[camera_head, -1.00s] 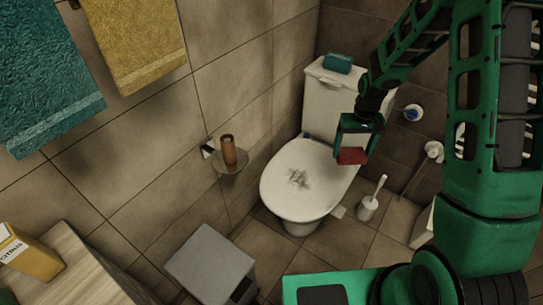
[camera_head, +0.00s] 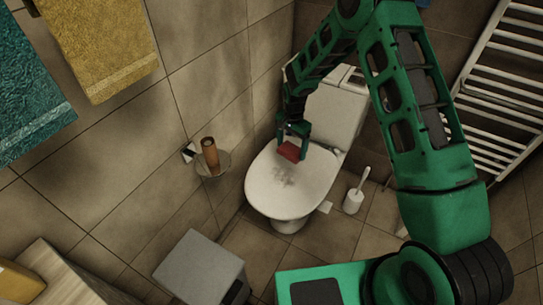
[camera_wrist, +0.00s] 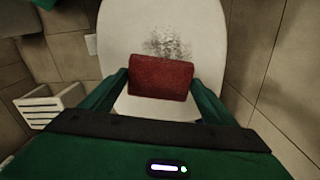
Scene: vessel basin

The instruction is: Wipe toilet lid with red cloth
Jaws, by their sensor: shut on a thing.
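The toilet lid (camera_head: 270,205) is white and closed, with a grey smudged dirt patch (camera_head: 284,175) near its middle. The lid (camera_wrist: 205,30) and the dirt patch (camera_wrist: 167,42) also show in the wrist view. My gripper (camera_head: 291,145) is shut on the red cloth (camera_head: 289,152), over the rear part of the lid, just behind the dirt. In the wrist view the red cloth (camera_wrist: 160,78) sits between the two green fingers of my gripper (camera_wrist: 160,85), beside the dirt patch. I cannot tell whether the cloth touches the lid.
A toilet brush (camera_head: 355,190) stands right of the toilet. A paper holder with a brown roll (camera_head: 210,155) is on the left wall. A grey bin (camera_head: 205,268) stands front left. A towel radiator (camera_head: 500,100) is on the right. Floor in front of the toilet is clear.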

